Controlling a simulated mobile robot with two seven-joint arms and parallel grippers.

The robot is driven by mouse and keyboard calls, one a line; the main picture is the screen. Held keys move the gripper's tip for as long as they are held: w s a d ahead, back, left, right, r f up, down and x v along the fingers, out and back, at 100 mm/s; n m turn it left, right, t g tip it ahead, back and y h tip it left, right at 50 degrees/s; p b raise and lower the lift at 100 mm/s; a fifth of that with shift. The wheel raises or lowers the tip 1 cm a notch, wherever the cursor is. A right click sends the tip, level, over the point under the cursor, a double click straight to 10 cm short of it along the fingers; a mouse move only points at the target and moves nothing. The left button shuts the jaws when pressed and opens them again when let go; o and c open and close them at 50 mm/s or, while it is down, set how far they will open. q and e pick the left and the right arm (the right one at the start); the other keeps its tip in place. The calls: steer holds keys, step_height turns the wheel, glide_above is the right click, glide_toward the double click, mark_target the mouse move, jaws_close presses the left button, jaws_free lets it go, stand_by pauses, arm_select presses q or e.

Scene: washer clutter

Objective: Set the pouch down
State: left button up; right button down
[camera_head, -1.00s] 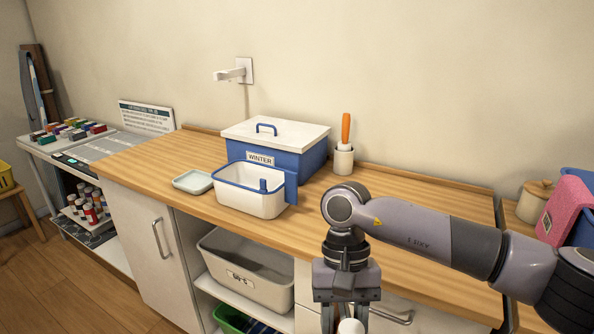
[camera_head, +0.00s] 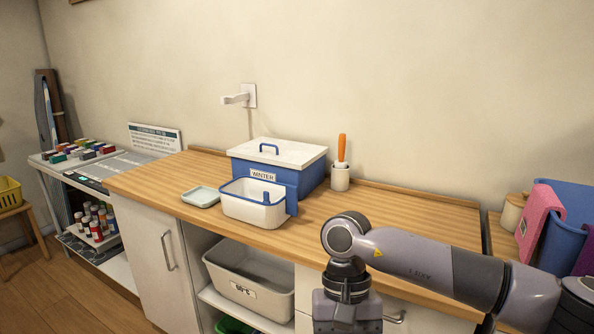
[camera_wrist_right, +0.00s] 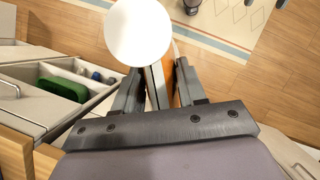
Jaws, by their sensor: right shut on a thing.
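I cannot tell whether this is the pouch; no other pouch can be made out. In the head view only my right gripper's upper body shows at the bottom edge, and its fingers and load are cut off. My left gripper is in neither view.
The wooden counter (camera_head: 400,215) holds a blue WINTER box (camera_head: 309,180), a white open tub (camera_head: 250,211), a small pale dish (camera_head: 200,197) and an orange-handled tool in a cup (camera_head: 340,178). The counter's right part is clear. A grey bin (camera_head: 245,284) sits below.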

steer(key=shift+d, duration=0.3)
steer(key=d, duration=1.3)
steer(key=shift+d, duration=0.4)
steer(key=shift+w+r, duration=0.1)
stand_by(1.1)
